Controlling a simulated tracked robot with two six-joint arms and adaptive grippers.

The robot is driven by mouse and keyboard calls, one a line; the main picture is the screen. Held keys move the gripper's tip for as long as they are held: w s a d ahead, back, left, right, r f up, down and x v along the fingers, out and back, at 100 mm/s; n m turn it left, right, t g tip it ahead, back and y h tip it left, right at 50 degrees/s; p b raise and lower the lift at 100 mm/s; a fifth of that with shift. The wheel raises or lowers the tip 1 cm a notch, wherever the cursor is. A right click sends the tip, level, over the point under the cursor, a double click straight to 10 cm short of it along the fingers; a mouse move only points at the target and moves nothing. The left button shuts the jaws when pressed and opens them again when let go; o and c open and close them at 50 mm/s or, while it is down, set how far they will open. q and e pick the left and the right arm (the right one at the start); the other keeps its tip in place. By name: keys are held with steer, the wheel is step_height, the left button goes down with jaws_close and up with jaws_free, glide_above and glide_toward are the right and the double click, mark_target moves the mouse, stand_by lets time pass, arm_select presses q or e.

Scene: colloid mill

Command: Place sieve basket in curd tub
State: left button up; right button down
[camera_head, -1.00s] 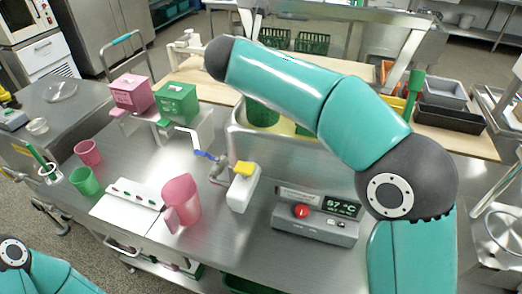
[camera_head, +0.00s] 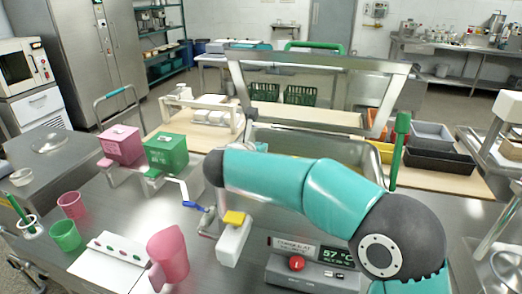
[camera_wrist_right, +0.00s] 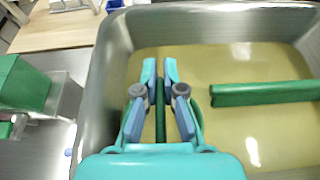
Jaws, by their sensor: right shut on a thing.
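The curd tub is a steel basin with pale yellow liquid; its rim (camera_wrist_right: 105,70) fills much of the right wrist view. In the head view its back wall (camera_head: 310,138) shows behind my right arm. My right gripper (camera_wrist_right: 161,68) is over the tub, shut on a thin green part of the sieve basket (camera_wrist_right: 160,122). A curved green edge of the basket shows beside the fingers; most of it is hidden under the gripper. I cannot tell whether it touches the liquid. My left gripper is not in view.
A green bar (camera_wrist_right: 262,93) lies across the tub's right side. A green upright handle (camera_head: 399,150) stands at the tub's right. Pink (camera_head: 122,145) and green boxes (camera_head: 166,152), a pink jug (camera_head: 168,255) and a display unit (camera_head: 315,275) stand around it.

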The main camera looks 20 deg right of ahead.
steer(key=c, duration=1.3)
jaws_free()
steer(key=shift+f, duration=0.1)
steer(key=shift+s, duration=0.1)
steer(key=b+v, duration=0.1)
steer(key=v, duration=1.1)
steer(key=shift+b, duration=0.3)
